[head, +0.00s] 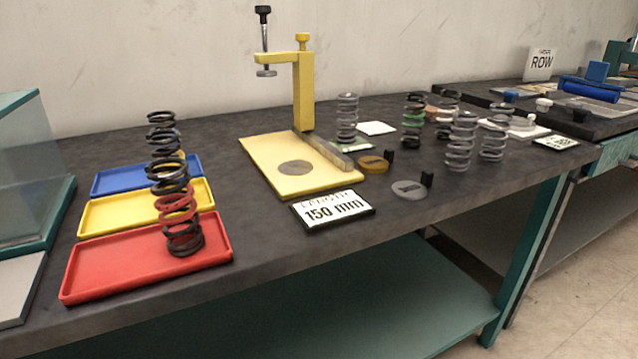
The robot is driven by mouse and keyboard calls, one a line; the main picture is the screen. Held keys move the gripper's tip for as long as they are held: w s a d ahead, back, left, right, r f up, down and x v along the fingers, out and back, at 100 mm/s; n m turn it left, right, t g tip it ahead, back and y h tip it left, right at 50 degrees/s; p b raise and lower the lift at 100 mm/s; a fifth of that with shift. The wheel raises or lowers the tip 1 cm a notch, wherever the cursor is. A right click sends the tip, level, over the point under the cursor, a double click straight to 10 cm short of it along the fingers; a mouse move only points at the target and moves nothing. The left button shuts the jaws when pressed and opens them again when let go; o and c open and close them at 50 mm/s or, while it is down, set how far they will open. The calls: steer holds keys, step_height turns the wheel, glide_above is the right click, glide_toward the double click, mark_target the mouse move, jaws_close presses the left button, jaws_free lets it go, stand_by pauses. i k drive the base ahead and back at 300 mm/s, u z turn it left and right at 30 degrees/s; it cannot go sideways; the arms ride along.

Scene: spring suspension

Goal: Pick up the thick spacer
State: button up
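Two flat round discs, each with a small black upright tab, lie on the dark bench right of the yellow press. One is a brass-coloured disc (372,164), close to the press base. The other is a grey disc (408,191), nearer the bench's front edge. They look like the spacers; I cannot tell surely from this view which is the thick one. Both lie flat and apart from each other. My gripper is not in view.
The yellow press (303,95) and a "150 mm" sign (333,210) stand left of the discs. Several coil springs (461,140) stand behind and right of them. Red (110,270), yellow (105,217) and blue (120,178) trays with dark springs are at left.

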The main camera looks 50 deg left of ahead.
mark_target(370, 165)
steer(key=u, duration=0.05)
steer(key=k, duration=0.4)
steer(key=u, duration=2.35)
